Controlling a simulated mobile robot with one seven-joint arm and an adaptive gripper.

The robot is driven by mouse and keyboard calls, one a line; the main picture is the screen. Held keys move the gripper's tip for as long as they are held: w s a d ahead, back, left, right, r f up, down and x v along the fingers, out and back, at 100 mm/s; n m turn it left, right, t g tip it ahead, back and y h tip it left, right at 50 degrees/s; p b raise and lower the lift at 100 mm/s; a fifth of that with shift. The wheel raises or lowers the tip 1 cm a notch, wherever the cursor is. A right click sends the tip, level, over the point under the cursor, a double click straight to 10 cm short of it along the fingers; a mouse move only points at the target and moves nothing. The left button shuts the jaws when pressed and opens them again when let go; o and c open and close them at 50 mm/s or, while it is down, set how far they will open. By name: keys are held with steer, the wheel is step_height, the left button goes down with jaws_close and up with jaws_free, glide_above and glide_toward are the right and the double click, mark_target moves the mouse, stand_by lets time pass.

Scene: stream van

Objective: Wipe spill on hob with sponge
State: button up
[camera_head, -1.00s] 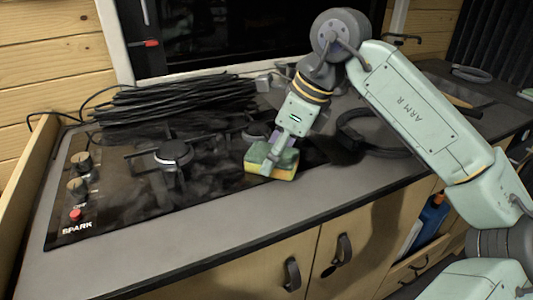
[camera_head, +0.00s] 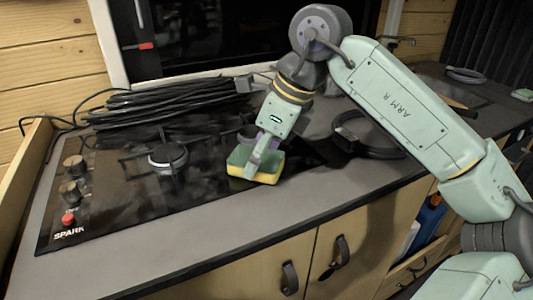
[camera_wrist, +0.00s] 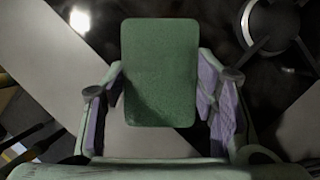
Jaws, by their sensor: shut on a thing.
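A green and yellow sponge (camera_head: 256,165) is at the right front of the black hob (camera_head: 125,192), near its front edge. My gripper (camera_head: 266,148) is shut on the sponge from above, green side up. In the wrist view the sponge's green face (camera_wrist: 160,72) fills the middle, with purple finger pads of my gripper (camera_wrist: 163,112) on both sides. The yellow side faces the hob, and I cannot tell whether it touches. No distinct spill shows; dull smudges and reflections lie on the black glass.
A coil of black cable (camera_head: 165,102) lies across the back of the hob. Burners with pan supports (camera_head: 168,157) stand up from the glass. A black headphone-like loop (camera_head: 365,140) lies to the right. The front counter strip (camera_head: 200,237) is clear.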

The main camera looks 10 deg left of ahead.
mark_target(202, 186)
steer(key=shift+s+a+f+b, duration=0.1)
steer(key=shift+s+a+b, duration=0.2)
steer(key=shift+s+a, duration=0.4)
steer(key=shift+s+a+f+b, duration=0.1)
steer(key=shift+s+a+b, duration=0.25)
steer(key=shift+a, duration=0.55)
steer(key=shift+s+a+f+b, duration=0.1)
steer(key=shift+s+a+b, duration=0.1)
steer(key=shift+s+a, duration=1.05)
steer(key=shift+a, duration=0.35)
steer(key=shift+s+a, duration=0.5)
steer(key=shift+a, duration=0.4)
steer(key=shift+r, duration=0.1)
steer(key=shift+r, duration=0.15)
steer(key=shift+r+p, duration=1.95)
steer(key=shift+r, duration=0.95)
step_height(202, 186, up, 3)
steer(key=shift+p, duration=1.1)
steer(key=shift+d+f, duration=0.1)
